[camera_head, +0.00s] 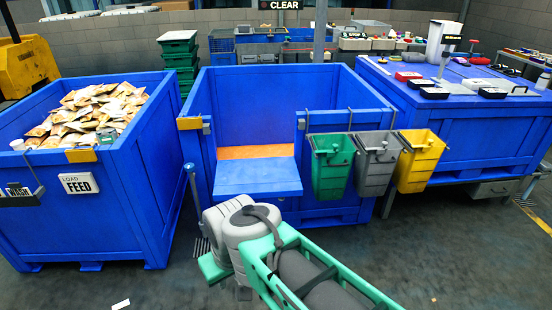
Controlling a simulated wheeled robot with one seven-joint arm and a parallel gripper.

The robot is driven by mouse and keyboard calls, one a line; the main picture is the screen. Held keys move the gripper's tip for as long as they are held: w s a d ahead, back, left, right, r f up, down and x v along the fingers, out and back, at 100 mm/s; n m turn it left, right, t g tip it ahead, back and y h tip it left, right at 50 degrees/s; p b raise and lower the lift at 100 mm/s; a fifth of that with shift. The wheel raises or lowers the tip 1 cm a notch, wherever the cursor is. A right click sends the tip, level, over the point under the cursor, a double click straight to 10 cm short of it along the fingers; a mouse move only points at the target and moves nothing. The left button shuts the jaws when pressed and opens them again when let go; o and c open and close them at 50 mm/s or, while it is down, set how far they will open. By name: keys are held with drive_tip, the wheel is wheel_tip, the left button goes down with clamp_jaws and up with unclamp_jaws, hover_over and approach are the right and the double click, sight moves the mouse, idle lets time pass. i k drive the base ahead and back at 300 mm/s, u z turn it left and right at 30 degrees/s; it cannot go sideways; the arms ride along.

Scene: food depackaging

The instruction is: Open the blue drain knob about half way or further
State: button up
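I cannot make out a blue drain knob for certain. A thin blue-grey post with a rounded top (190,168) stands at the left front of the middle blue bin (345,105); I cannot tell if it is the knob or a part of it. The middle bin has its front flap folded down and an orange strip inside. My green and grey arm reaches up from the bottom centre, in front of this bin, and hides part of the floor and the bin's lower front. My gripper cannot be made out in this view.
A blue bin (125,205) full of packets (95,108) stands left, with a LOAD FEED sign (79,184). Green (331,175), grey (375,172) and yellow (418,165) buckets hang right of the flap. A blue bench (470,130) stands right.

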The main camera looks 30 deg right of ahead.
sight(190, 167)
drive_tip(key=z, duration=0.7)
drive_tip(key=i, duration=0.35)
drive_tip(key=z, duration=0.65)
drive_tip(key=i, duration=1.15)
drive_tip(key=u, duration=0.4)
drive_tip(key=k, duration=0.3)
drive_tip(key=u, duration=0.9)
drive_tip(key=i, duration=0.35)
drive_tip(key=u, duration=0.9)
drive_tip(key=i, duration=1.2)
drive_tip(key=u, duration=0.9)
